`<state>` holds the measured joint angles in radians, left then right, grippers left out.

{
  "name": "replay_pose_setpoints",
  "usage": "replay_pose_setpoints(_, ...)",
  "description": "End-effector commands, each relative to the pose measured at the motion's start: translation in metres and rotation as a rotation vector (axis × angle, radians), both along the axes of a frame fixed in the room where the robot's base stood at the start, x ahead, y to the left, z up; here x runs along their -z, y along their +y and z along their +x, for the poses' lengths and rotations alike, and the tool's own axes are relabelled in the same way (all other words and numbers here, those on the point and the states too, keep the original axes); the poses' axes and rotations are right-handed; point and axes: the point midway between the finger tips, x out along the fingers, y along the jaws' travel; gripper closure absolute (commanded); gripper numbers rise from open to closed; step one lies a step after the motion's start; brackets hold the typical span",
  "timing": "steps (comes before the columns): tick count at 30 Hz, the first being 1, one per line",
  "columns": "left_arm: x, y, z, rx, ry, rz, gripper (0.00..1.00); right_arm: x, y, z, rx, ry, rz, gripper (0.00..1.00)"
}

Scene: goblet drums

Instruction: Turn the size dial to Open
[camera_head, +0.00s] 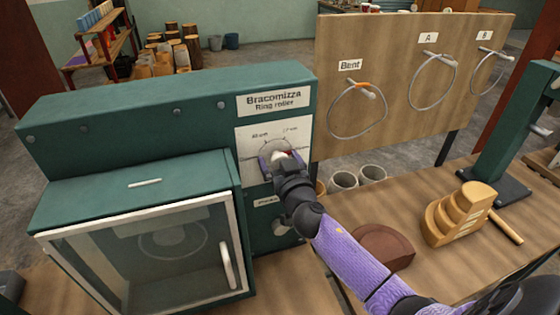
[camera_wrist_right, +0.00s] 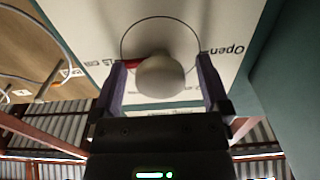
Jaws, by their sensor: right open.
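The size dial's pale round knob (camera_wrist_right: 167,77) sits on a white panel with a thin circle around it. Its red pointer (camera_wrist_right: 134,63) points left in the right wrist view, toward a partly hidden label ending in "5 cm". The "Open" label (camera_wrist_right: 225,50) is at the right there. In the head view the knob (camera_head: 279,155) is partly covered by my right gripper (camera_head: 280,163). My right gripper (camera_wrist_right: 160,64) is open, one finger on each side of the knob; I cannot tell whether either touches. My left gripper is not in view.
To the right, a wooden board (camera_head: 400,60) holds several hanging wire rings.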

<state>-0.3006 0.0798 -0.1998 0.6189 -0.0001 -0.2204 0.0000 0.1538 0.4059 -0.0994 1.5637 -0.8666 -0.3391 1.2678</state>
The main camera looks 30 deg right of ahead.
Motion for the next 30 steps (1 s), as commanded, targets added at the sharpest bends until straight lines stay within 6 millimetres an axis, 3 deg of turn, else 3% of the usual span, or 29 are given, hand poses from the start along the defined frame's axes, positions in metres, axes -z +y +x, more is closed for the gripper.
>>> replay_pose_setpoints(4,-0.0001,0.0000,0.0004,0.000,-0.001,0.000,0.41,0.0001,0.0001,-0.0002,0.000,0.000,0.000,0.03)
replay_pose_setpoints(17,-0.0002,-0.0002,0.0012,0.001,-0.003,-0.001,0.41,0.0004,0.0002,-0.0005,0.000,0.001,0.000,0.94)
replay_pose_setpoints(30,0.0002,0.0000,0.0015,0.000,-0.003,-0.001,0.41,0.0007,0.0006,-0.0006,0.000,0.027,-0.107,0.98)
